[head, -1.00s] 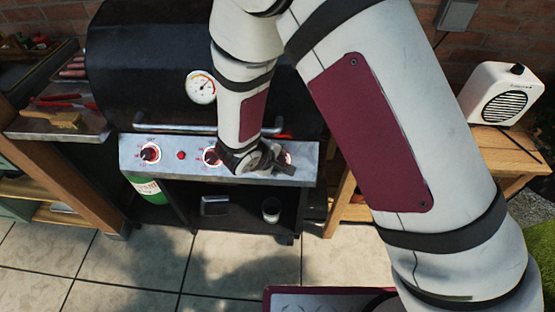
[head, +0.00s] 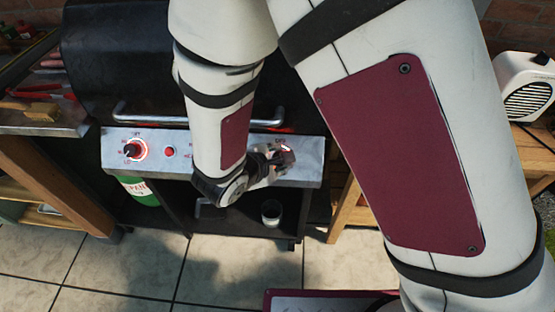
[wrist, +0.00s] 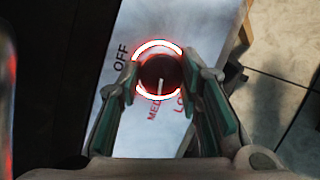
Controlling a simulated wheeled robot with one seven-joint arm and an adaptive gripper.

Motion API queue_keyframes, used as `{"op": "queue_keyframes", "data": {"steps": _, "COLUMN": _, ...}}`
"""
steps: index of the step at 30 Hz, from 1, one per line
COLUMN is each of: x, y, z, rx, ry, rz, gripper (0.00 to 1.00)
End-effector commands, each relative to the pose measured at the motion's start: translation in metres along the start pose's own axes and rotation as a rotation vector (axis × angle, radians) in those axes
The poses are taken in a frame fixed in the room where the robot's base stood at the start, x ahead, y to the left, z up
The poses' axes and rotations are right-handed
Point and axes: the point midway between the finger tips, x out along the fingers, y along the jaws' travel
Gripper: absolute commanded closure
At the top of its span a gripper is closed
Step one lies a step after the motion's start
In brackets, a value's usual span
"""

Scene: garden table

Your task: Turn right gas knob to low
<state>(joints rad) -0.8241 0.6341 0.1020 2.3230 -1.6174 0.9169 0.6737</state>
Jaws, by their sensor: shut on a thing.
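The right gas knob (wrist: 158,70) is dark with a glowing red-and-white ring, seen in the wrist view between my fingers. Its white pointer line points down in that picture, towards the gap between the MED and LOW labels. OFF is printed to the upper left. My gripper (wrist: 166,84) is shut on the knob, one green-padded finger on each side. In the head view, my gripper (head: 277,161) is at the right end of the metal control panel (head: 310,170), and the knob is mostly hidden there.
The left gas knob (head: 133,150) and a red button (head: 169,152) sit on the panel. The black grill lid (head: 120,60) has a handle bar above the panel. A cup (head: 271,212) and a green gas bottle (head: 138,190) are below.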

Motion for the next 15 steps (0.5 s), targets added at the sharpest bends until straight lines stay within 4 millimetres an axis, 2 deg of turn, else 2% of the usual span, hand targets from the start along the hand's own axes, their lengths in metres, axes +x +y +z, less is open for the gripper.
{"op": "queue_keyframes", "data": {"steps": 15, "x": 0.0024, "y": -0.0049, "z": -0.0016, "rx": -0.434, "ry": -0.032, "rz": 0.144, "gripper": 0.95}}
